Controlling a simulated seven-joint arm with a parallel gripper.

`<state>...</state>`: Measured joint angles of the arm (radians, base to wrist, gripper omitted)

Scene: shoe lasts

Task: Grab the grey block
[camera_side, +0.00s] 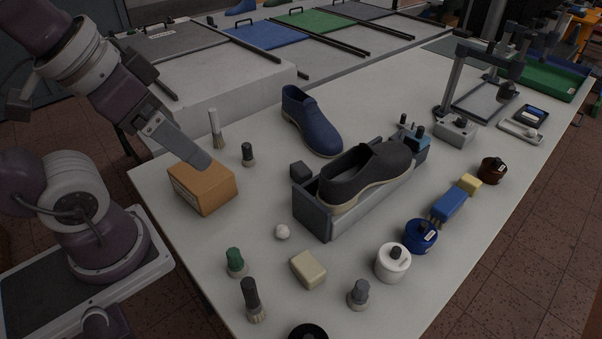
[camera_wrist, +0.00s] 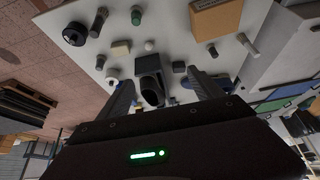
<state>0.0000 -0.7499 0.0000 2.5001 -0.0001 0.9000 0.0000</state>
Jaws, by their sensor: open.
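The grey block is a small dark grey cube (camera_side: 300,169) on the white table, close beside the left end of the grey stand (camera_side: 336,222) that bears a dark shoe (camera_side: 366,172). In the wrist view the block (camera_wrist: 179,66) shows near the tip of the right-hand finger. My gripper (camera_side: 204,162) is up at the left, over the cardboard box and apart from the block. In the wrist view my gripper (camera_wrist: 160,76) has its two fingers spread, with nothing held between them.
A cardboard box (camera_side: 202,186) stands left of the block, with two brushes (camera_side: 216,130) (camera_side: 248,155) between. A blue shoe (camera_side: 311,122) stands behind. A white ball (camera_side: 282,231) and a cream block (camera_side: 308,268) lie in front. Bare table surrounds the block's left side.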

